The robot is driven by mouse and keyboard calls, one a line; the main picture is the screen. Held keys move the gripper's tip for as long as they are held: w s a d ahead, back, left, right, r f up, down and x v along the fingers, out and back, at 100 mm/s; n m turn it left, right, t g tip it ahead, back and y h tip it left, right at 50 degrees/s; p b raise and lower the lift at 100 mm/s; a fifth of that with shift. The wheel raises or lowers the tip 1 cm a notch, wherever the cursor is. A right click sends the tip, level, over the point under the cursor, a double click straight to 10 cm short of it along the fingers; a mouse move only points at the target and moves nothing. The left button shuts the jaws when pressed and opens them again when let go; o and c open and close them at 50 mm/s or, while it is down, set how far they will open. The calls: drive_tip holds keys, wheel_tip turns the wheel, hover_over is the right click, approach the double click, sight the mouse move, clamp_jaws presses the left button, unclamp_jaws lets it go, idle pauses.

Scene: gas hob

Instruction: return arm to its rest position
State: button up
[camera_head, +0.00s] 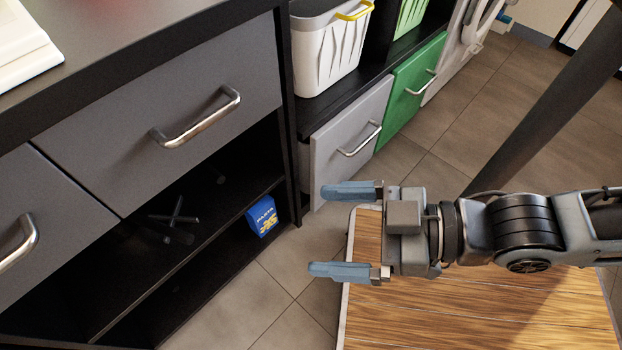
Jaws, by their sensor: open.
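My gripper (340,231) is at the centre right of the head view, with its two blue-grey fingers spread apart and pointing left. Nothing is between the fingers. My arm reaches in from the right edge, roughly level across the picture.
Grey drawers (175,118) with metal handles stand at left above an open black shelf (170,270). A blue pasta box (262,216) sits on the shelf. A white bin (327,50) stands above a grey drawer and a green door (410,92). Tiled floor (420,165) is clear.

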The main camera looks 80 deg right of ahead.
wheel_tip(320, 180, up, 32)
drive_tip(key=p, duration=3.1)
drive_tip(key=shift+f, duration=0.2)
